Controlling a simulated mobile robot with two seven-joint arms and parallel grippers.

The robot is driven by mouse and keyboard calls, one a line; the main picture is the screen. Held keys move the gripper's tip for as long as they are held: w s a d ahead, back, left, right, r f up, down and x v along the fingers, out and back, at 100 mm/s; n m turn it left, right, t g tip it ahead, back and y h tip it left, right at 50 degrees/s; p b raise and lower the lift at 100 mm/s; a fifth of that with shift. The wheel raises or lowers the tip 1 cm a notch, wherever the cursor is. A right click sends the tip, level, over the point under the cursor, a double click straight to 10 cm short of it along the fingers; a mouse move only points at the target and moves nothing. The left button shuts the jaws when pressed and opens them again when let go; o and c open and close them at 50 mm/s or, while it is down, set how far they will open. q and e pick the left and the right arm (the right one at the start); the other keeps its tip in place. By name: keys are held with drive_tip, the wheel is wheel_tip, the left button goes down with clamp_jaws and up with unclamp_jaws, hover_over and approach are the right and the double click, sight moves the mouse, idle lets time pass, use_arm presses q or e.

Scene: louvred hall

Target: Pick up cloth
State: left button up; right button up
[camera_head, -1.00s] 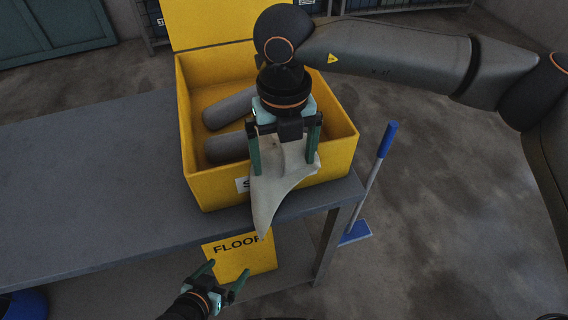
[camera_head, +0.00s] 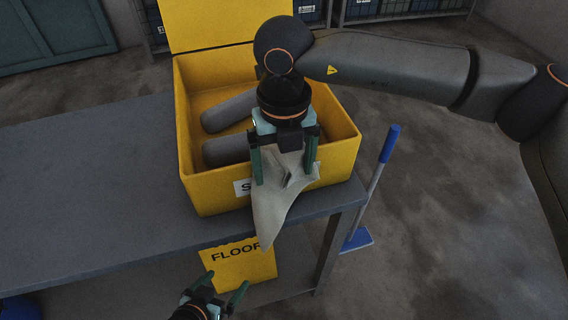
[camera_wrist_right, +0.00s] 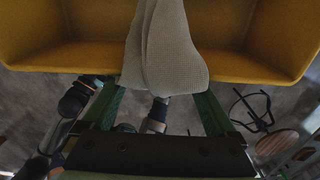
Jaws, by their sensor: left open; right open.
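The pale grey-beige cloth (camera_head: 272,206) hangs over the front wall of the yellow bin (camera_head: 215,190), its pointed end drooping below the table edge. My right gripper (camera_head: 284,176) is open above the front of the bin, one finger on each side of the cloth's upper part. In the right wrist view the cloth (camera_wrist_right: 172,50) lies between the spread fingers, in front of the bin's wall (camera_wrist_right: 60,55). I cannot tell whether the fingers touch it. My left gripper (camera_head: 226,284) is open and empty, low at the bottom of the head view.
Two grey cylinders (camera_head: 228,150) lie in the bin. The bin stands at the right end of a grey table (camera_head: 90,190), clear to its left. A blue-handled tool (camera_head: 376,185) stands beside the table.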

clamp_jaws()
use_arm(q)
drive_tip(key=shift+y, duration=0.4)
drive_tip(key=r+p, duration=0.1)
drive_tip(key=p, duration=0.1)
drive_tip(key=s+a+r+p, duration=0.1)
drive_tip(key=r+p, duration=0.1)
drive_tip(key=a+r+p, duration=0.1)
drive_tip(key=p, duration=0.1)
drive_tip(key=shift+s+r+p, duration=0.15)
drive_tip(key=shift+r+p, duration=0.2)
use_arm(e)
wheel_tip(320, 180, up, 12)
idle(0.4)
drive_tip(key=shift+s, duration=0.1)
